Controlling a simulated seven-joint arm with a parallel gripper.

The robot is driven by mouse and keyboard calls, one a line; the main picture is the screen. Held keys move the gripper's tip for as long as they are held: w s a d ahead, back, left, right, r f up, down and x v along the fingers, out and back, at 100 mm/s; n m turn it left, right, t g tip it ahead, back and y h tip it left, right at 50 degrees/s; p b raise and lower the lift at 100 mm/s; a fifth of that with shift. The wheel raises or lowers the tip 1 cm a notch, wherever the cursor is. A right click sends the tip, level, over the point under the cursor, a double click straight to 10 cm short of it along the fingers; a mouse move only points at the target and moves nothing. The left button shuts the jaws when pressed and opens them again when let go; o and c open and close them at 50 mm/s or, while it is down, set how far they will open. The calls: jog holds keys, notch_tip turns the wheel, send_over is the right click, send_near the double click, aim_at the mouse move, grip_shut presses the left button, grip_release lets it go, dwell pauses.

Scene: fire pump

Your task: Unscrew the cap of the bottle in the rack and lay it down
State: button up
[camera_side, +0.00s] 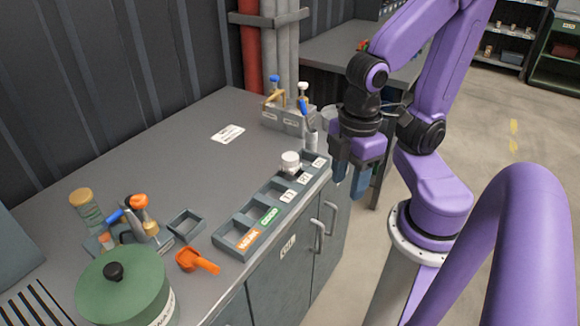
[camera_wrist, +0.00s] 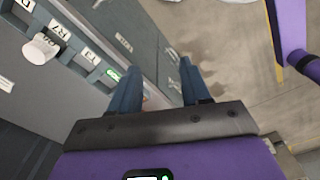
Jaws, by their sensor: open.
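A white-capped bottle (camera_side: 290,163) stands in a compartment near the far end of the long grey rack (camera_side: 228,241). In the wrist view the white bottle (camera_wrist: 40,48) is at the upper left, beside small labels on the rack rim (camera_wrist: 107,66). Its lower part is hidden by the rack. My gripper (camera_side: 350,182) is open and empty, fingers pointing down, to the right of the rack and past the bench edge. In the wrist view its two blue fingers (camera_wrist: 159,66) are apart with nothing between them. The cap is apart from the gripper.
A green lidded pot (camera_side: 123,290), an orange tool (camera_side: 196,262), a small empty tray (camera_side: 186,224) and a yellow-capped jar (camera_side: 85,205) stand at the left. A grey block with valve-like fittings (camera_side: 287,120) is at the back. The bench middle (camera_side: 170,165) is clear.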

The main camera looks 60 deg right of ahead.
jog(key=o, duration=0.3)
jog(key=shift+w, duration=0.15)
jog(key=shift+o, duration=0.2)
notch_tip(320, 180, up, 5)
jog(key=n, duration=1)
send_over(291, 154)
notch_tip(291, 154, down, 16)
jog(key=shift+f, duration=0.1)
